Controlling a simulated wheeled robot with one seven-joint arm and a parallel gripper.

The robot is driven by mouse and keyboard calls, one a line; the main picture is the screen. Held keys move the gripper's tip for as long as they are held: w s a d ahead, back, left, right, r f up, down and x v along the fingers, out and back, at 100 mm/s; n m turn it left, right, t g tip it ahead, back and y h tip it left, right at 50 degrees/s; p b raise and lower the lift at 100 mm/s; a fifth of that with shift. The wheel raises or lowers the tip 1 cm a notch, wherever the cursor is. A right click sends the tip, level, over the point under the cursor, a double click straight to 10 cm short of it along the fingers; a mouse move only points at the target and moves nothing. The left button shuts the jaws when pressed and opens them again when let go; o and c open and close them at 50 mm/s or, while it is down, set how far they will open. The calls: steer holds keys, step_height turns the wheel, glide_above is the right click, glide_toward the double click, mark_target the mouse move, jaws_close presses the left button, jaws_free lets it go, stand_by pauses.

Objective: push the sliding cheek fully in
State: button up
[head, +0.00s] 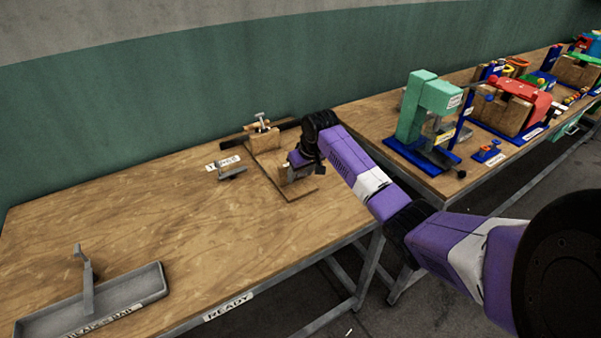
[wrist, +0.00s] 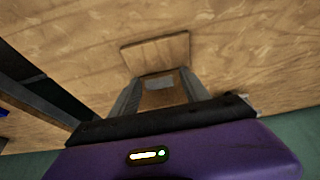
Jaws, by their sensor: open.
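A wooden vise-like fixture lies on the near table, with a flat wooden base (head: 300,193) and a wooden block with a metal screw (head: 263,137) at its far end. My gripper (head: 294,174) is low over the near end of the base, beside a small wooden block that I take for the sliding cheek (head: 284,176); the arm partly hides it. In the wrist view my gripper (wrist: 158,83) is open, its two grey fingers apart. A brown wooden face with a pale grey patch (wrist: 160,93) shows between them. I cannot tell whether the fingers touch it.
A grey metal piece (head: 232,173) and a white label (head: 222,163) lie left of the fixture. A second table at right holds a green press (head: 412,115). The middle of the near table is clear.

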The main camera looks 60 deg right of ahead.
steer(key=shift+c, duration=0.4)
jaws_close()
stand_by(0.9)
